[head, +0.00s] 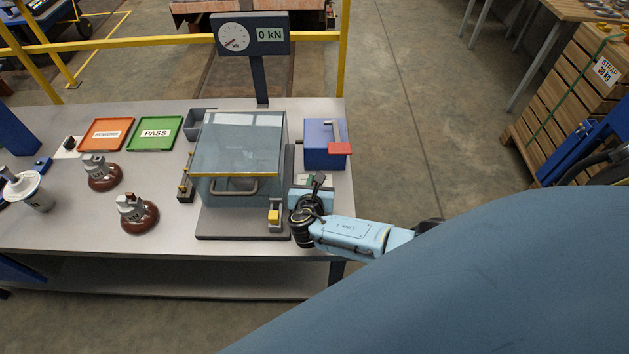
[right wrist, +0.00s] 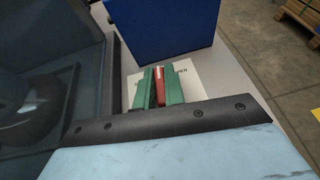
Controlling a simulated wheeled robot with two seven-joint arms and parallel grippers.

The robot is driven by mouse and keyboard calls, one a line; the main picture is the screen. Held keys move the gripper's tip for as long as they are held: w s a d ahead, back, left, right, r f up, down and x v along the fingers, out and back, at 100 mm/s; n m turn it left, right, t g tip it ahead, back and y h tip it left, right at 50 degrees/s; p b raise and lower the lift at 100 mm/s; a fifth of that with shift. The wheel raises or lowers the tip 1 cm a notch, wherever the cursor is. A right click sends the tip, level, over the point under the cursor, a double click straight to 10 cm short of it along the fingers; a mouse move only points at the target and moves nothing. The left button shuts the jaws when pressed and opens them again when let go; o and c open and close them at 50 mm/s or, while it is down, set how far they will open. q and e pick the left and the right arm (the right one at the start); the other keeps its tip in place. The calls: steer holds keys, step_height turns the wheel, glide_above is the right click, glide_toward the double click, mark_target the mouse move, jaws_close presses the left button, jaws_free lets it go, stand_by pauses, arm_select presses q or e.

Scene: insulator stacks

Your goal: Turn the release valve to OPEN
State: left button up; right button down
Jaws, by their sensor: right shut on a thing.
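The release valve shows in the right wrist view as a red lever (right wrist: 160,80) with a pale stripe, standing between two green fingers. My right gripper (right wrist: 157,92) is shut on this lever. A white label plate (right wrist: 195,86) lies under it, with partly hidden lettering that ends like "PEN". The lever points away from the wrist, toward the blue box; the rest of the valve is hidden by the fingers. In the head view my right gripper (head: 317,183) reaches down between the clear test chamber and the blue box. My left gripper is not in view.
The clear chamber (head: 240,135) stands left of my right gripper, and the blue box (head: 318,155) with a red-ended lever is behind it. The gauge display (head: 272,34) reads 0 kN. Brown insulators (head: 140,218), a green PASS tray (head: 155,147) and an orange tray (head: 106,148) are left.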

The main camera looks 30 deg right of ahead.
steer(key=shift+h, duration=0.3)
steer(key=c, duration=1.5)
jaws_free()
step_height(320, 180, up, 10)
steer(key=p, duration=0.3)
steer(key=shift+p, duration=0.3)
